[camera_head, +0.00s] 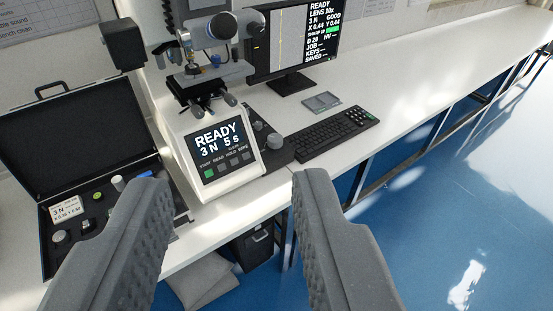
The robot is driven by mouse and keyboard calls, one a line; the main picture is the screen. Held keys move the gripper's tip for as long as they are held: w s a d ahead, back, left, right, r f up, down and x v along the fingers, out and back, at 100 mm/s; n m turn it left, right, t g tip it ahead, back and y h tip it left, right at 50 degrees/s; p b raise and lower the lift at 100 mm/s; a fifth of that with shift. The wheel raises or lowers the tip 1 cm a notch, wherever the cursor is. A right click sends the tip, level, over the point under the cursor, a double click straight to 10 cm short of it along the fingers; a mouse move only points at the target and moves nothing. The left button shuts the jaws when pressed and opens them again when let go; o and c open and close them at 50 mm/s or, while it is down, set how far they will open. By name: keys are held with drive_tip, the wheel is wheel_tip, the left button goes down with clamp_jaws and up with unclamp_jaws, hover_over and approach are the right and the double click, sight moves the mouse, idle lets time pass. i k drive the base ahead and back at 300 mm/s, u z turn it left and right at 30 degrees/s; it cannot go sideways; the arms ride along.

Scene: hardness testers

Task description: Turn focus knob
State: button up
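A white hardness tester (187,135) stands on the bench, left of centre. Its front screen reads "READY 3 N 5 s". Its upper part has a microscope head (222,27) and a small stage (200,88). A black control box beside it, on its right, carries a grey round knob (274,141). I cannot tell from labels which knob is the focus knob. My gripper (228,182) is open and empty. Its two fingers are wide apart in the foreground, one low left and one right of centre, with the tester and control box beyond them.
An open black case (75,125) with small parts stands at the left. A monitor (292,42), a keyboard (333,134) and a small grey tray (322,101) are on the right. The bench is bare further right. A dark bin (253,248) and grey cushions (200,280) are below.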

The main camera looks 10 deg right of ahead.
sight(274, 141)
drive_tip(key=u, duration=0.05)
drive_tip(key=k, duration=0.55)
drive_tip(key=z, duration=0.8)
drive_tip(key=i, duration=2.05)
drive_tip(key=u, duration=0.6)
